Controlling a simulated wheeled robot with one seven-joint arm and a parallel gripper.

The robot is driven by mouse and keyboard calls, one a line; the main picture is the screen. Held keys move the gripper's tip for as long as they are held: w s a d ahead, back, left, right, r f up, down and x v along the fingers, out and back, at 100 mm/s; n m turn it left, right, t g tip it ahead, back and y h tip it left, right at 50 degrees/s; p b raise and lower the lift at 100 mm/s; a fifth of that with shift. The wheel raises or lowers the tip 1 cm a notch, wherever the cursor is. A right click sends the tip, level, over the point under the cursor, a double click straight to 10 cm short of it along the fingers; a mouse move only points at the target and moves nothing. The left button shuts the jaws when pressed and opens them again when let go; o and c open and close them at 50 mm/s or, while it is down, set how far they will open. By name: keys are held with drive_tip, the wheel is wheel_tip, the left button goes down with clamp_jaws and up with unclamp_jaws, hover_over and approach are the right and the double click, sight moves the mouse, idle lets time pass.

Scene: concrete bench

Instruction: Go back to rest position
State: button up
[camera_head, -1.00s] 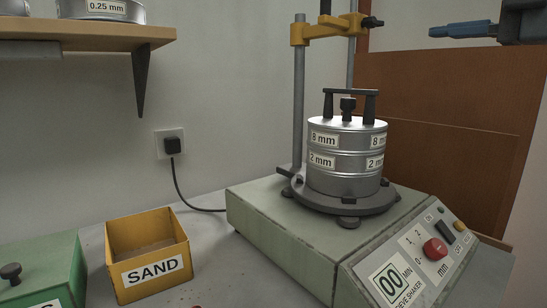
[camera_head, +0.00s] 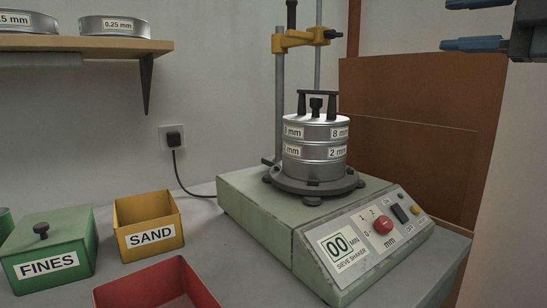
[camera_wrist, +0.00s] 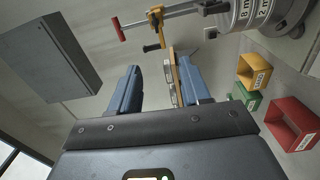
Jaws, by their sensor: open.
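My gripper (camera_head: 478,24) is at the top right of the head view, with blue fingers spread apart and nothing between them. In the wrist view its two blue fingers (camera_wrist: 160,92) are also apart and empty. The gripper is up and to the right of the sieve shaker (camera_head: 300,235), touching nothing there. A sieve stack (camera_head: 315,148) labelled 8 mm and 2 mm stands upright on the shaker, with a black clamp on its lid. The shaker display reads 00.
A yellow SAND box (camera_head: 148,238), a lidded green FINES box (camera_head: 50,262) and a red box (camera_head: 150,285) stand on the bench at left. A wooden shelf (camera_head: 75,46) holds sieves. A yellow clamp arm (camera_head: 300,40) on posts rises behind the stack. A brown panel (camera_head: 400,165) stands behind.

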wheel_tip(320, 180, down, 22)
drive_tip(key=m+t+h, duration=0.4)
drive_tip(key=m, duration=0.9)
drive_tip(key=s+a+f+m+g+h, duration=0.1)
drive_tip(key=s+f+m+h, duration=0.25)
drive_tip(key=s+f, duration=0.45)
drive_tip(key=s+a+f+m+h, duration=0.2)
drive_tip(key=s+f+m, duration=0.25)
drive_tip(key=f, duration=0.75)
drive_tip(key=s+f+m+g+h, duration=0.1)
drive_tip(key=s+f+m, duration=0.15)
drive_tip(key=s, duration=0.45)
drive_tip(key=s+f+m+g+h, duration=0.1)
drive_tip(key=s+f, duration=0.3)
drive_tip(key=s, duration=0.2)
drive_tip(key=s+g, duration=0.1)
drive_tip(key=s, duration=1.6)
wheel_tip(320, 180, up, 15)
drive_tip(key=p, duration=1.4)
drive_tip(key=shift+s+a+r+y+p, duration=0.2)
drive_tip(key=shift+s+a+y+p, duration=0.1)
drive_tip(key=shift+a+y, duration=0.15)
